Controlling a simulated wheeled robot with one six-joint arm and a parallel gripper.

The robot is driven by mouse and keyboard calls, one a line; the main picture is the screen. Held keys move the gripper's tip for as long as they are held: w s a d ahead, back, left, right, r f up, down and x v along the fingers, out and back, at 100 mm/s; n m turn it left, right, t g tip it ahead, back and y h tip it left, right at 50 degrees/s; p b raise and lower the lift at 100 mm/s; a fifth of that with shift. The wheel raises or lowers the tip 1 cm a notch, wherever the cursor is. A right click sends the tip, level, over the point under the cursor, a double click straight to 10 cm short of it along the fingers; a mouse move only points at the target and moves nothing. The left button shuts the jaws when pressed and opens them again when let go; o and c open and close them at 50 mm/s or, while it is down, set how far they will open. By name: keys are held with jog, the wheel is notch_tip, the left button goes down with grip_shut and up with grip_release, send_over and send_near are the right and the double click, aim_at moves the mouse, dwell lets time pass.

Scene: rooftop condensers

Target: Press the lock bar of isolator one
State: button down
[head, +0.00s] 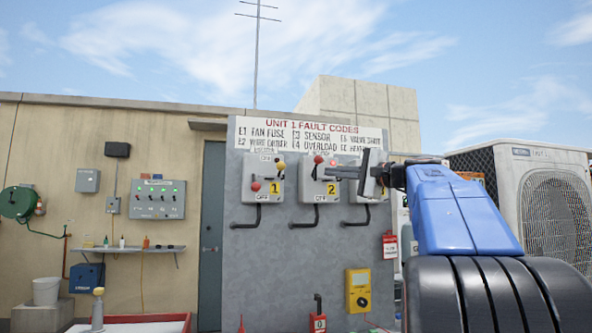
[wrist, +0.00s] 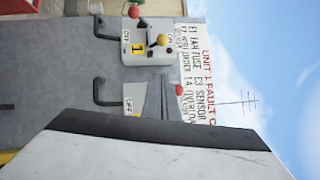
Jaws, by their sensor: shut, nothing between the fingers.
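Isolator one (head: 265,194) is a grey wall box with a yellow "1" label, a yellow ball knob at its upper right and a red ball at its left. In the wrist view, turned on its side, isolator one (wrist: 150,55) is at the top. I cannot make out its lock bar for certain. My gripper (head: 334,172) is shut and empty, pointing left in front of isolator two (head: 312,190), right of isolator one and apart from it. In the wrist view my gripper's fingers (wrist: 158,90) partly hide isolator two (wrist: 132,97).
A third box (head: 359,194) is partly hidden behind my gripper. Black conduits (head: 259,216) curve below the boxes. A fault code sign (head: 310,135) hangs above. A yellow meter (head: 358,290) is low on the panel. A condenser (head: 550,195) stands at right.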

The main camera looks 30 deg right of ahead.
jog(key=a+x, duration=0.2)
jog(key=x, duration=1)
jog(key=shift+a, duration=0.45)
jog(key=shift+a+r, duration=0.1)
jog(key=shift+r, duration=0.05)
